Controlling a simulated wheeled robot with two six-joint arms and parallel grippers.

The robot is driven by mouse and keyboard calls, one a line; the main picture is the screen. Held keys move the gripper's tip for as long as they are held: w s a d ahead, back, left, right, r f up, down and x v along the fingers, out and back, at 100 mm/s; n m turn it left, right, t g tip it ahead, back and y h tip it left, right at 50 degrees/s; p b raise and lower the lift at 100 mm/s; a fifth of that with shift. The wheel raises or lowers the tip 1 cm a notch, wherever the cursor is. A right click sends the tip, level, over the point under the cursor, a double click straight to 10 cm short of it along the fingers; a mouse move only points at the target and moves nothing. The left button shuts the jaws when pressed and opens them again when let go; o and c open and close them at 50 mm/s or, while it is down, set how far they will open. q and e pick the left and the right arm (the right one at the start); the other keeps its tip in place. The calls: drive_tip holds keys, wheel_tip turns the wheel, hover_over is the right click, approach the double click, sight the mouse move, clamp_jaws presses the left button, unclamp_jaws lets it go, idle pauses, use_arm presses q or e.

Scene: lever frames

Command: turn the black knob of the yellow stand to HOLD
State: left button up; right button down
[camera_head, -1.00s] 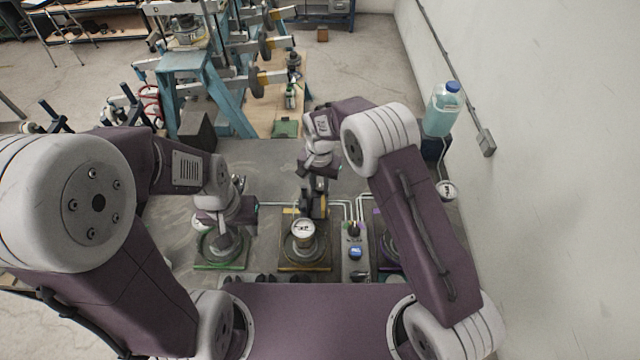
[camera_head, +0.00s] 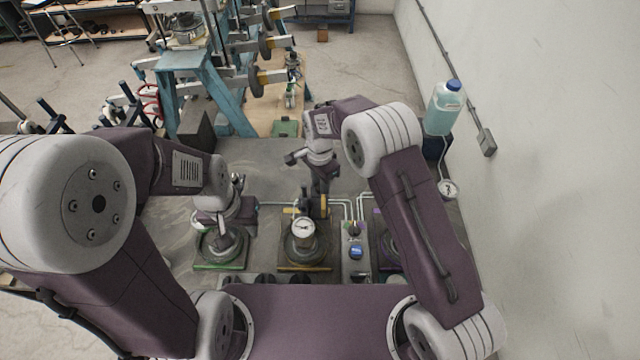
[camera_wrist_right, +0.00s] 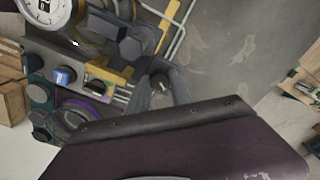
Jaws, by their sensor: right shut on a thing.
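The yellow stand (camera_head: 290,267) is at the middle of the bench in the head view, with a round white gauge (camera_head: 303,228) on top. The gauge also shows at the upper left of the right wrist view (camera_wrist_right: 42,10). My right gripper (camera_head: 316,203) is at the back of this stand, shut on its black knob, which the fingers mostly hide. In the right wrist view the dark fingers (camera_wrist_right: 162,86) show beside yellow and black stand parts. No HOLD mark is legible. My left gripper (camera_head: 226,222) is over the green stand; its jaws are too unclear to tell.
The green stand (camera_head: 218,267) is left of the yellow one. A panel with a blue button (camera_head: 356,252) and a purple stand (camera_head: 388,246) are to the right. Thin pipes run behind them. A bottle (camera_head: 443,108) is by the wall. The bench behind the stands is mostly clear.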

drive_tip(key=m, duration=0.4)
drive_tip(key=shift+w+m, duration=0.1)
drive_tip(key=shift+m, duration=2)
drive_tip(key=shift+r, duration=0.1)
drive_tip(key=shift+a, duration=0.1)
drive_tip(key=c, duration=1.1)
unclamp_jaws()
drive_tip(key=shift+c, duration=0.2)
